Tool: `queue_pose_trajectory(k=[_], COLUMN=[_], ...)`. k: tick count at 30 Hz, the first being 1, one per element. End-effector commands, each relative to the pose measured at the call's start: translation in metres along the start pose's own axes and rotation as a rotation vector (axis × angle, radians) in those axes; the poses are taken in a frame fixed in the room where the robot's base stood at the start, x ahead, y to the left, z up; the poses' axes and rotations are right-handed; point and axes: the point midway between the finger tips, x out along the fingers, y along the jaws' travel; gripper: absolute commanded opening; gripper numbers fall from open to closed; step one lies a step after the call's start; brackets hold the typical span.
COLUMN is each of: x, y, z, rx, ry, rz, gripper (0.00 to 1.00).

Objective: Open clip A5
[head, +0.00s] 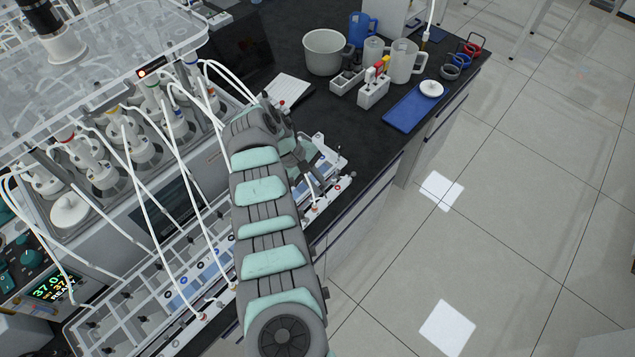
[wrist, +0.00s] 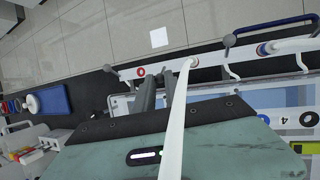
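My gripper (wrist: 164,80) reaches over a white rail (wrist: 212,58) with coloured ring marks. Its two dark fingers stand apart with a gap between them, and nothing is clearly held. In the head view my gripper (head: 318,188) is at the far right end of the rack, partly hidden by my arm. White bent wire clips (wrist: 231,70) with grey knobs (wrist: 229,40) sit along the rail. A white tube (wrist: 178,120) runs across my gripper to the rail by the fingertips. I cannot read a label A5; a "4" label (wrist: 307,118) shows at the right.
Reactor bottles (head: 105,165) under a clear cover stand left, with several white tubes hanging to the rack (head: 130,300). A blue tray (head: 412,105), jugs (head: 405,62) and a white pot (head: 325,52) stand on the dark bench at the back. The floor at right is clear.

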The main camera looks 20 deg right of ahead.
Motion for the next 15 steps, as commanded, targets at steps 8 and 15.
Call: queue_pose_trajectory(k=[8, 15], x=[-0.0002, -0.0004], y=[-0.0003, -0.0003], z=[-0.0002, -0.0003], rx=[0.000, 0.000], ry=[0.000, 0.000], rz=[0.000, 0.000], gripper=[0.00, 0.00])
